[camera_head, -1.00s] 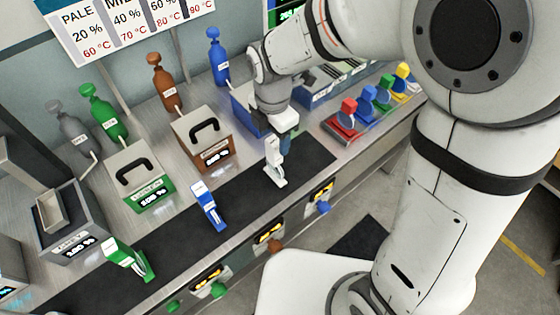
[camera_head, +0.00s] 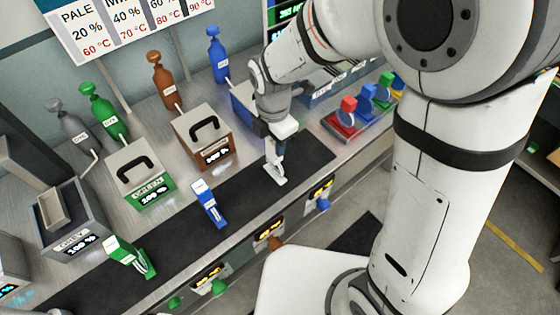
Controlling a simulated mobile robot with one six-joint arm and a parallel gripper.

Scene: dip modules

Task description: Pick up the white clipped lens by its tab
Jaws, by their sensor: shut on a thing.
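The white clipped lens (camera_head: 277,174) stands on the black mat (camera_head: 305,160) near the right end of the mat. My gripper (camera_head: 277,147) points down over it and is shut on its upper part, the tab. The fingers hide much of the tab. The foot of the lens shows below the fingers and looks to be at the mat. I cannot tell whether it touches.
A blue clipped piece (camera_head: 208,203) and a green one (camera_head: 130,256) stand on the mat to the left. Behind are a brown box (camera_head: 203,137), a green box (camera_head: 138,175) and a grey box (camera_head: 72,218). Colored blocks (camera_head: 347,113) are to the right.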

